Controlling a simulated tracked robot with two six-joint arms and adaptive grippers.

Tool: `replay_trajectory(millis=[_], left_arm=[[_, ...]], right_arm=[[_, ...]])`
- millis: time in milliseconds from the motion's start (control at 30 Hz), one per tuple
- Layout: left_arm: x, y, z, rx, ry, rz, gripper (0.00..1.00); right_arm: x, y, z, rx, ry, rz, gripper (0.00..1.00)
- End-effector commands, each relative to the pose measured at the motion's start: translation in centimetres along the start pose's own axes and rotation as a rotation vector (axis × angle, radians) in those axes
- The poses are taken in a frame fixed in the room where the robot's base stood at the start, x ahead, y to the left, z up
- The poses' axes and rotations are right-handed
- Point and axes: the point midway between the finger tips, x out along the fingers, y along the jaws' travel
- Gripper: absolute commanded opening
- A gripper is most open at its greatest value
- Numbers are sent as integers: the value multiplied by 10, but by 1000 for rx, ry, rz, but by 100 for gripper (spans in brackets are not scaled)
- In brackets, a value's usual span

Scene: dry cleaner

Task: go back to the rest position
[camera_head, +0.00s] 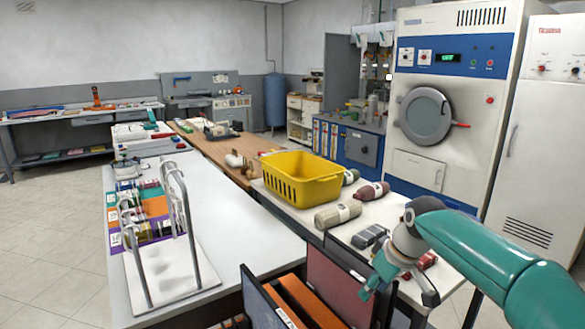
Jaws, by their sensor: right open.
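My right arm comes in from the right, teal with a grey wrist. Its gripper (400,293) is open, with fingers apart and pointing down, near the front edge of the white table (290,212) on the right. I see nothing held between the fingers. A small red item (427,261) lies on the table just behind the gripper and is partly hidden by it. My left gripper is not in view.
A yellow basket (303,190), rolled bundles (338,214) and dark grey items (369,236) are on the right table. Upright panels (338,287) stand below the gripper. A metal rack (183,225) stands on the left counter (243,210). Floor is clear at left.

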Motion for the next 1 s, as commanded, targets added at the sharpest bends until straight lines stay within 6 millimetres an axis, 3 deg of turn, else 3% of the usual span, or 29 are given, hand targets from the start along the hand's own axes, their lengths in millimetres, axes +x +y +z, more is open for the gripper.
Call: replay_trajectory(millis=[133, 367, 567, 667, 800, 900, 1000], left_arm=[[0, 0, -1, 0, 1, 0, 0], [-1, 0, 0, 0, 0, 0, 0], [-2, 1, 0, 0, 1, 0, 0], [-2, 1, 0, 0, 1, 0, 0], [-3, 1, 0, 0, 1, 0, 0], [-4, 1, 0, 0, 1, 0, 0], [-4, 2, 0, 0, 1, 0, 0]], right_arm=[[31, 4, 21, 22, -71, -29, 41], [86, -5, 70, 50, -203, -105, 41], [156, -32, 135, 103, -321, -196, 41], [199, -60, 185, 163, -380, -255, 41], [248, -116, 263, 288, -440, -322, 41], [266, -163, 317, 402, -463, -346, 41], [269, -204, 359, 520, -458, -338, 41]])
